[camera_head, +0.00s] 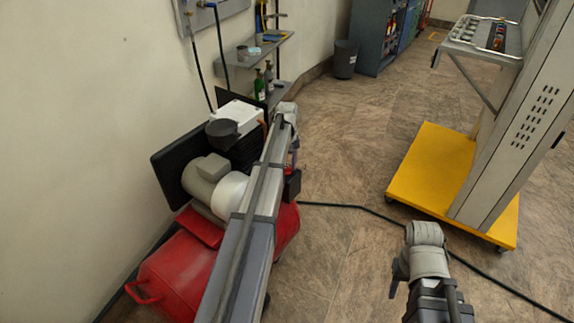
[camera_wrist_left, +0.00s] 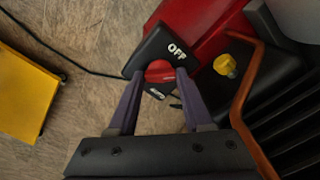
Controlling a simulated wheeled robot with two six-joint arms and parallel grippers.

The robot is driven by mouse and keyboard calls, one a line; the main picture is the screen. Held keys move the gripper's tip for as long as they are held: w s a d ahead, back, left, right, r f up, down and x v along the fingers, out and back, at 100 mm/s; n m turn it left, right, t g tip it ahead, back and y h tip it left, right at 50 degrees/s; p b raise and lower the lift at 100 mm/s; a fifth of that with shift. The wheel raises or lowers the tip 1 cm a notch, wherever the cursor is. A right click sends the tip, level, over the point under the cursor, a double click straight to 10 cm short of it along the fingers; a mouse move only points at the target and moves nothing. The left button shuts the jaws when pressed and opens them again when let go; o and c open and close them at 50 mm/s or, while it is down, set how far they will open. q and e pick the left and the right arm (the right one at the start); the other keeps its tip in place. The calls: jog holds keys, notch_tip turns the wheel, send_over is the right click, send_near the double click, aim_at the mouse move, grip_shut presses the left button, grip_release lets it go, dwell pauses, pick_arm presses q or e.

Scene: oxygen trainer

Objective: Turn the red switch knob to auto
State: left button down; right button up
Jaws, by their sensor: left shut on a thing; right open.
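The switch is a black box (camera_wrist_left: 150,52) on the red compressor, with OFF in white at one end and a partly hidden white label at the other. Its red knob (camera_wrist_left: 159,71) sits between the two labels. My left gripper (camera_wrist_left: 158,80) has a finger on each side of the knob and is shut on it. Which label the knob points to cannot be told. In the head view the black box (camera_head: 292,186) shows beside my left arm, and the knob is hidden. My right gripper (camera_head: 398,277) is open, partly seen at the lower right, away from the switch.
The red compressor tank (camera_head: 180,268) stands along the left wall. A copper-coloured pipe (camera_wrist_left: 244,85) and a yellow knob (camera_wrist_left: 225,65) are close to my left gripper. A black cable (camera_head: 345,207) crosses the floor toward a yellow-based stand (camera_head: 430,170). The floor between is open.

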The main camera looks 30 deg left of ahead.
pick_arm(q)
jog(key=m, duration=0.4)
jog(key=shift+m, duration=2.6)
jog(key=shift+c, duration=1.6)
grip_release()
notch_tip(320, 180, up, 8)
jog(key=p, duration=0.8)
